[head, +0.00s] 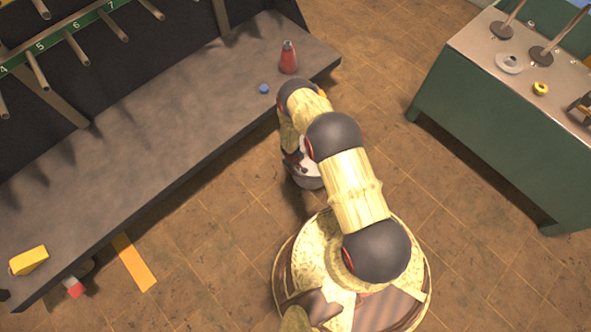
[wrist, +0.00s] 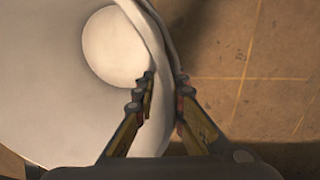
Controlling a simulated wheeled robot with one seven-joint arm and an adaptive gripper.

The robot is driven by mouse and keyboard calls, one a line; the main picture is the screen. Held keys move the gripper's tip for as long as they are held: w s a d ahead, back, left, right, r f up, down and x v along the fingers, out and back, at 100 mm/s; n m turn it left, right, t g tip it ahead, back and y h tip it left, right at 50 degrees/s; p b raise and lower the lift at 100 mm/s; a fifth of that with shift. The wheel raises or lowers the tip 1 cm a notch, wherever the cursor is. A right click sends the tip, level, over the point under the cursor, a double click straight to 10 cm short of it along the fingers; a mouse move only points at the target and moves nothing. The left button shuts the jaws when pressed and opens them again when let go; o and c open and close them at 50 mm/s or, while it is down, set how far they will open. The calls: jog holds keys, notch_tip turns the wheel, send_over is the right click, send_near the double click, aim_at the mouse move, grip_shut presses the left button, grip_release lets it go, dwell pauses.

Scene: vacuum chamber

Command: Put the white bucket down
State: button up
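The white bucket (wrist: 60,75) fills the left of the wrist view, seen from above into its open top, with its pale round bottom visible. My gripper (wrist: 166,82) straddles the bucket's wall at the rim, one finger inside and one outside, closed on it. In the head view a pale part of the bucket (head: 309,182) shows below my arm, beside the long bench's right part; the arm hides most of it. The gripper's fingers are not clear there. I cannot tell whether the bucket touches the floor.
A long grey bench (head: 150,145) runs along the left, with a red bottle (head: 288,57), a blue item (head: 263,88) and a yellow object (head: 29,260) on it. A green cabinet (head: 480,130) stands at right.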

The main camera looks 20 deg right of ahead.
jog(key=shift+o, duration=1)
